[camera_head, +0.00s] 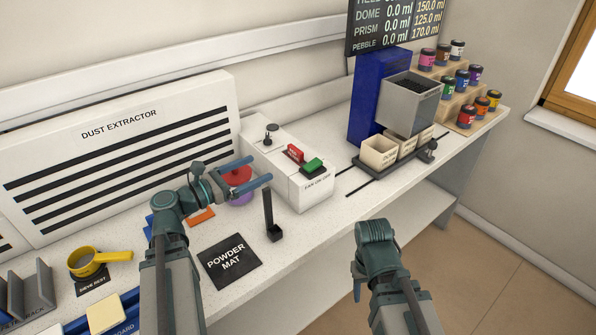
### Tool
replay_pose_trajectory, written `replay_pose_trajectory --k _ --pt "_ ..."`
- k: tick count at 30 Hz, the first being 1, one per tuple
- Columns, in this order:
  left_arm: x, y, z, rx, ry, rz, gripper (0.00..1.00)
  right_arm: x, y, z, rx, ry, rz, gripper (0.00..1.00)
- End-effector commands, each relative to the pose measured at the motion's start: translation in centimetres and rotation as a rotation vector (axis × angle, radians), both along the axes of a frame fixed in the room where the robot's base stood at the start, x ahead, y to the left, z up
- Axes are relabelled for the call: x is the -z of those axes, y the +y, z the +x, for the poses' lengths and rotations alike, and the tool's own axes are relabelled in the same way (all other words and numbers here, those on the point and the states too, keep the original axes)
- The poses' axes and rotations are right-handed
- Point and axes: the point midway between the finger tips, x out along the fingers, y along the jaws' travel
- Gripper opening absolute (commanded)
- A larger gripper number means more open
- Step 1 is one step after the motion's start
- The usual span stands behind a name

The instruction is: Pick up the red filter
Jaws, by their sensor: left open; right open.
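A round red piece (237,175), which I take to be the red filter, is on the bench in front of the dust extractor. A purple round piece (241,198) shows just below it, and I cannot tell whether they touch. My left gripper (260,168) is open, with its two fingers on either side of the red piece in this view. The fingers cover part of it, and I cannot tell whether they touch it. My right gripper (358,285) is open and empty, off the front edge of the bench, with its fingers mostly hidden.
A black post stand (273,231) stands right of the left gripper. The powder mat (229,261) lies in front. A white switch box (288,165) is behind right. A yellow sieve (87,262) rests at left. Bins (379,153) and several jars (466,116) fill the right end.

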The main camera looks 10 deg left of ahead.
Motion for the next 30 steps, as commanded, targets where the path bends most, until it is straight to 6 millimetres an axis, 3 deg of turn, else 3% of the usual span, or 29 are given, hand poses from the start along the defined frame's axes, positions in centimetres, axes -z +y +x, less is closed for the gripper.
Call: replay_pose_trajectory --k 1,3,11,22,30 --pt "1.1 0.1 0.0 -0.002 0.0 -0.003 1.0 1.1 0.0 0.0 0.0 0.0 0.0 0.5" --pt "1.5 0.1 0.0 -0.003 0.0 -0.005 1.0 1.5 0.0 0.0 0.0 0.0 0.0 0.5" --pt "1.4 -0.1 0.3 -0.002 0.001 -0.007 1.0 1.5 0.0 0.0 0.0 0.0 0.0 0.5" --pt "1.4 -4.0 5.4 0.001 0.0 -0.006 1.0 1.5 0.0 0.0 0.0 0.0 0.0 0.5" --pt "1.4 -5.1 6.8 -0.003 0.0 -0.006 1.0 1.5 0.0 0.0 0.0 0.0 0.0 0.5"
